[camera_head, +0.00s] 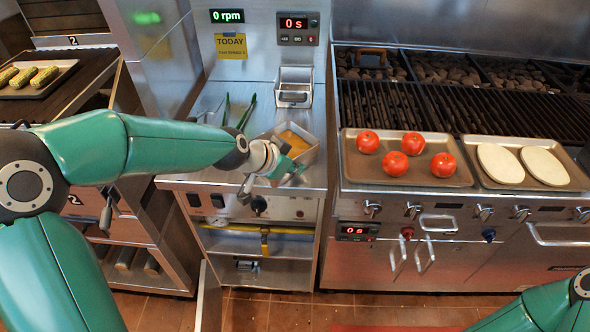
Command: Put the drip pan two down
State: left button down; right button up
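A small square metal pan (311,155) with a yellow-orange content stands at the front of the steel counter, left of the grill; I take it for the drip pan. My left gripper (284,164) is at the pan's near left side, overlapping its rim in the picture. Its fingers are small and partly merged with the pan, so I cannot tell whether they grip it or only touch it. My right arm shows only at the bottom right corner, and its gripper is out of view.
Two trays lie on the grill (465,107): one tray (352,179) with several tomatoes, one (479,183) with two pale flat pieces. Green tongs (247,112) and a metal holder (294,88) are behind the pan. A rack marked 2 with a vegetable tray (68,66) stands left.

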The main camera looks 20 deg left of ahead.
pick_arm(q)
jog(key=c, duration=1.3)
grip_release()
jog(key=v, duration=1.2)
jog(key=shift+s+b, duration=0.1)
jog(key=shift+b, duration=0.3)
